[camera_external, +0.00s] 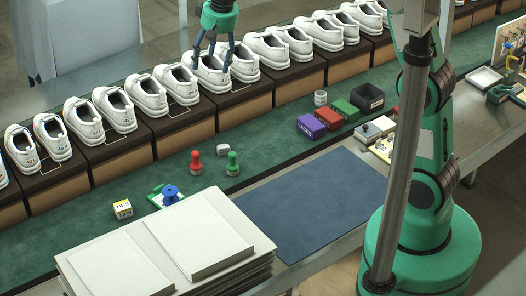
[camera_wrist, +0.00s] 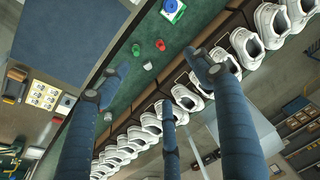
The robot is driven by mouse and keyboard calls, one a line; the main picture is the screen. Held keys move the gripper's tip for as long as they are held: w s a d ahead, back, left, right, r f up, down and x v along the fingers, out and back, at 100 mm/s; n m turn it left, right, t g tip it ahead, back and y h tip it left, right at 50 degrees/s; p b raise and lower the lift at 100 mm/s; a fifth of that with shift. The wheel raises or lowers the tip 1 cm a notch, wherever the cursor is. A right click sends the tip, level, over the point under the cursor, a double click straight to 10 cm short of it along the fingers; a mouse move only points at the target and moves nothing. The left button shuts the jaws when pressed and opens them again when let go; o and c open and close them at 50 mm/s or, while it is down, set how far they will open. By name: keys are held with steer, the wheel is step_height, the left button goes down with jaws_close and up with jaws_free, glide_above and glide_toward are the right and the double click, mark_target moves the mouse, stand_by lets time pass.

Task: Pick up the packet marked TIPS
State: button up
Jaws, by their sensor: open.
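The packet marked TIPS (camera_external: 123,210) is a small white and yellow box. It sits on the green mat at the lower left in the external view, left of a blue-handled item. I cannot make it out in the wrist view. My gripper (camera_external: 212,66) is high at the top middle of the external view, over the row of white shoes, well away from the packet. Its dark fingers are spread apart and empty. In the wrist view the gripper (camera_wrist: 160,76) shows three spread fingers with nothing between them.
White shoes (camera_external: 116,109) on brown boxes line the back. Red (camera_external: 196,162) and green (camera_external: 232,163) stamps stand mid-mat, with a small white block (camera_external: 223,149). A blue-handled item (camera_external: 170,194) is beside the packet. White panels (camera_external: 205,232) are stacked in front. A blue mat (camera_external: 312,205) is bare.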

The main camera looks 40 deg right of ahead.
steer(key=w+a+f, duration=0.7)
steer(key=a+f, duration=0.1)
steer(key=a, duration=0.1)
steer(key=g+p, duration=0.2)
glide_above(122, 205)
step_height(122, 205, down, 29)
steer(key=shift+s+m+h, duration=0.1)
steer(key=shift+m+h, duration=0.3)
steer(key=shift+f, duration=0.2)
steer(key=shift+f+b, duration=0.4)
steer(key=shift+f, duration=3.75)
steer(key=shift+f, duration=0.1)
steer(key=shift+f, duration=2.5)
